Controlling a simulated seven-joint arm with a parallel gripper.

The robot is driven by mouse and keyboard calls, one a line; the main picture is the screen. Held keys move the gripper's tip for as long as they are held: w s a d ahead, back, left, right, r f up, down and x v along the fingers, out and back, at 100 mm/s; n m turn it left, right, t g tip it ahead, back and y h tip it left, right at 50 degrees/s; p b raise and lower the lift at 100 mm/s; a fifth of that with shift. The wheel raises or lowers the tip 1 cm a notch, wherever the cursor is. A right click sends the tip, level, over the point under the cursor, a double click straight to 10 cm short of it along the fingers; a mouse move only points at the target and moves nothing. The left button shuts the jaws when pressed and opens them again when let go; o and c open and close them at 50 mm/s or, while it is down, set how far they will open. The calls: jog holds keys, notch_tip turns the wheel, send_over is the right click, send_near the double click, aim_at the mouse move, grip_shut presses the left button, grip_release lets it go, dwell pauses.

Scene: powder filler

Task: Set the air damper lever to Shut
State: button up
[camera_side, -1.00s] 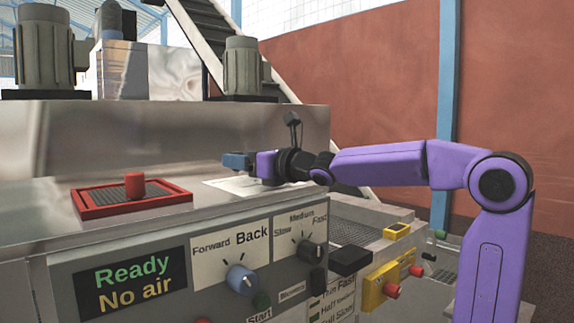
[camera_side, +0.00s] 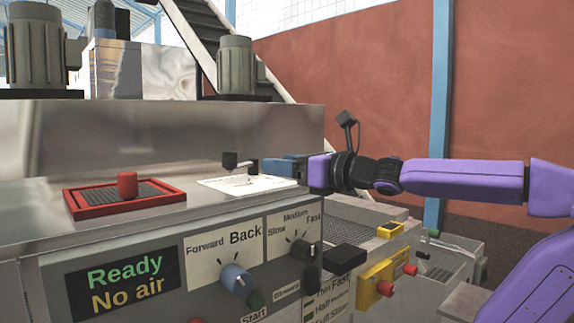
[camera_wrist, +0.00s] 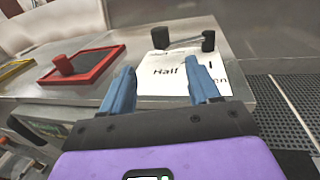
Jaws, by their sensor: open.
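The air damper lever (camera_side: 241,166) stands on a white label plate (camera_side: 250,186) on top of the steel cabinet. In the wrist view the lever (camera_wrist: 184,43) is a thin grey bar between two black ends, across the far edge of the plate (camera_wrist: 158,88). "Half" and part of another word ending in "n" are readable there; my right finger covers some lettering. I cannot read which label the lever points to. My gripper (camera_side: 268,168) is open and empty, to the right of the lever in the side view. In the wrist view, my gripper's (camera_wrist: 162,72) blue fingers are apart, short of the lever.
A red-framed grate (camera_side: 85,204) with a red knob (camera_side: 127,184) lies left of the plate. The front panel carries a blue-grey knob (camera_side: 236,279), a black speed knob (camera_side: 300,249) and a "Ready / No air" display (camera_side: 123,283). A yellow box (camera_side: 388,279) is lower right.

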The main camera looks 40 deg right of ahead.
jog(key=shift+s, duration=0.1)
jog(key=shift+d+r, duration=0.1)
jog(key=shift+d, duration=0.05)
jog(key=c, duration=0.7)
jog(key=shift+w+d+r, duration=0.25)
jog(key=shift+d+r, duration=0.05)
jog(key=shift+d, duration=0.05)
grip_shut()
jog(key=d+n+g+y, duration=0.1)
jog(key=d+n+y, duration=0.1)
jog(key=d+y, duration=0.1)
jog(key=d+n+g+y, duration=0.1)
jog(key=d+n+y, duration=0.1)
jog(key=d+y, duration=0.1)
jog(key=shift+s+r, duration=0.15)
jog(key=shift+s+d+f+g, duration=0.25)
jog(key=shift+d+f+g, duration=0.05)
jog(key=shift+n+y, duration=0.3)
jog(key=x, duration=1.4)
jog(key=shift+f, duration=0.15)
